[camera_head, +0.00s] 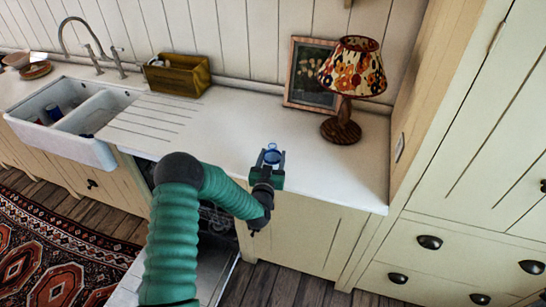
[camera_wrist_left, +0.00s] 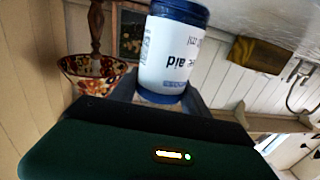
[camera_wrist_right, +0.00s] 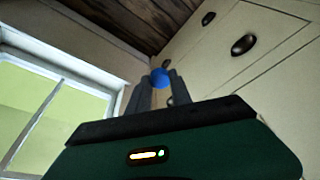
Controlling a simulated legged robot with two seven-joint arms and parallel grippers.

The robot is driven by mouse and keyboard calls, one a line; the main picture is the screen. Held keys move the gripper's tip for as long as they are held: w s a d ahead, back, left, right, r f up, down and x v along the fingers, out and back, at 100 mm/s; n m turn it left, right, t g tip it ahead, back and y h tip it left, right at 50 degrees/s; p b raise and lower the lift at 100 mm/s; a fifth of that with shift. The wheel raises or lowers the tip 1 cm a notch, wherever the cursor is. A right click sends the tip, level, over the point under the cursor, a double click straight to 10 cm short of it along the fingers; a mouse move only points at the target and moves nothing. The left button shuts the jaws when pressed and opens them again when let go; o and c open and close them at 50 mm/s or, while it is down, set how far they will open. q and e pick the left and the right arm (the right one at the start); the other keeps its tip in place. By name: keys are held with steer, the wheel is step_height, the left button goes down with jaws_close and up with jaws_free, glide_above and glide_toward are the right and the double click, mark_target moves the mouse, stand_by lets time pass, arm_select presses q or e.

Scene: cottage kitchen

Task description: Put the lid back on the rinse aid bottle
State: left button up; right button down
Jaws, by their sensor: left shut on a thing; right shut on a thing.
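The rinse aid bottle (camera_wrist_left: 172,52) is white with dark blue ends and printed lettering; it fills the middle of the left wrist view. My left gripper (camera_head: 267,170) is shut on it. In the head view the bottle (camera_head: 272,155) shows as a small blue shape at the fingertips, over the front edge of the counter. My right gripper (camera_wrist_right: 158,90) is shut on a small round blue thing, apparently the lid (camera_wrist_right: 160,77), in the right wrist view. My right arm and the lid are not in the head view.
The white counter (camera_head: 225,135) is mostly clear. A lamp (camera_head: 352,75) and framed picture (camera_head: 308,75) stand at its right back, a wooden box (camera_head: 178,75) behind the drainer. The sink (camera_head: 70,115) is at left. A dishwasher door (camera_head: 215,270) hangs open below. Tall cabinets (camera_head: 480,140) close the right side.

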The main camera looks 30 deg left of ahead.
arm_select(q)
jaws_close()
